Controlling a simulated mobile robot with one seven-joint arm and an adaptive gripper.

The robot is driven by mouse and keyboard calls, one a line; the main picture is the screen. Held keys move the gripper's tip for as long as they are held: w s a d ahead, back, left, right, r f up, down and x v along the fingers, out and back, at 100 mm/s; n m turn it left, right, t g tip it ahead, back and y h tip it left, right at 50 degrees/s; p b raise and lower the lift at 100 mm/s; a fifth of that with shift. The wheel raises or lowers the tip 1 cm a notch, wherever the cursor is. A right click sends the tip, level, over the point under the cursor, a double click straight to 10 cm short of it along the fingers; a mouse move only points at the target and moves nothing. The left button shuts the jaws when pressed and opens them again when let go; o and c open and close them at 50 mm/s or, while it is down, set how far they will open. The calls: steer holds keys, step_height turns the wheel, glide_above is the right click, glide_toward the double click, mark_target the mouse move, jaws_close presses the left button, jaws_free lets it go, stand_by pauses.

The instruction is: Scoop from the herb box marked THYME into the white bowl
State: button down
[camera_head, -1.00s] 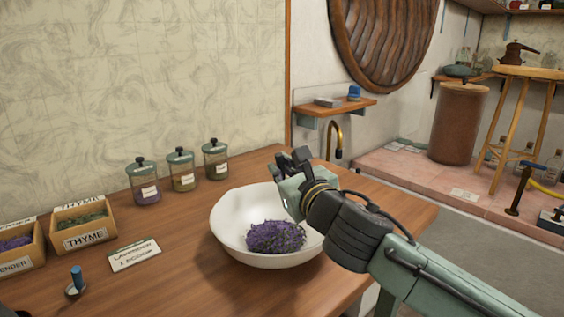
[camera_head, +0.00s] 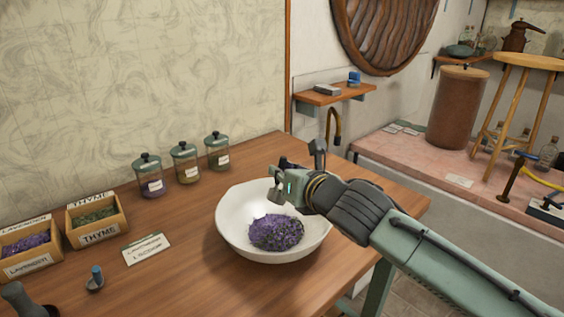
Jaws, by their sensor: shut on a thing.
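The herb box marked THYME (camera_head: 99,236) is a small wooden box of green herb at the left of the counter. The white bowl (camera_head: 228,236) stands in the middle and holds a purple heap (camera_head: 276,232). A small scoop (camera_head: 95,279) with a blue handle is on the counter in front of the boxes. My gripper (camera_head: 278,190) is over the far side of the bowl, above the heap and apart from it. It is shut on a small grey thing that I cannot clearly make out.
A LAVENDER box (camera_head: 30,262) stands left of the THYME box. A card reading lavender, 1 scoop (camera_head: 146,249) is between boxes and bowl. Three lidded jars (camera_head: 186,164) stand behind. A dark grey object (camera_head: 22,298) is at the lower left.

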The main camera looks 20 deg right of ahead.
steer(key=shift+r+m+g+p, duration=0.25)
steer(key=shift+m+g+p, duration=0.2)
steer(key=shift+p, duration=1.2)
steer(key=shift+m+y+p, duration=0.3)
steer(key=shift+m+p, duration=0.05)
steer(key=shift+p, duration=0.25)
steer(key=shift+f+m, duration=0.25)
steer(key=shift+m, duration=0.05)
steer(key=shift+m+g+y+b, duration=0.3)
steer(key=shift+m+g+y, duration=0.25)
steer(key=shift+m, duration=0.15)
